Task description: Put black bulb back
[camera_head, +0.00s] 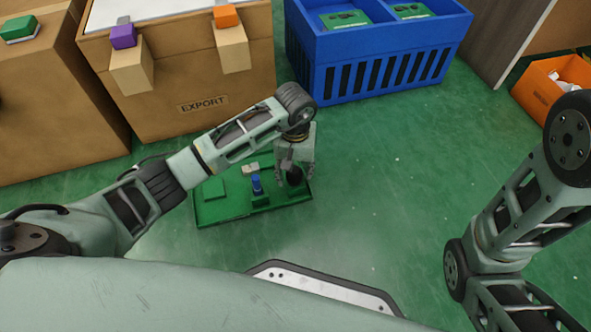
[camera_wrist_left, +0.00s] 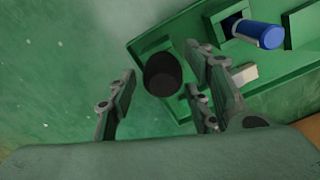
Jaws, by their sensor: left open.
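The black bulb (camera_wrist_left: 163,75) shows in the left wrist view between the fingers of my left gripper (camera_wrist_left: 165,95), which are apart on either side of it. In the head view the black bulb (camera_head: 295,175) is at the right end of the green tray (camera_head: 225,213). My left gripper (camera_head: 293,178) is over it and partly hides it. Whether the bulb sits in a socket or is free cannot be told. A blue bulb (camera_head: 257,184) stands in the tray to the left, and also shows in the left wrist view (camera_wrist_left: 258,34). My right gripper is out of view.
Cardboard boxes (camera_head: 185,100) with purple (camera_head: 123,37) and orange (camera_head: 225,16) blocks stand at the back left. A blue crate (camera_head: 375,70) with green boards stands behind the tray. An orange bin (camera_head: 545,85) is at far right. The green floor right of the tray is clear.

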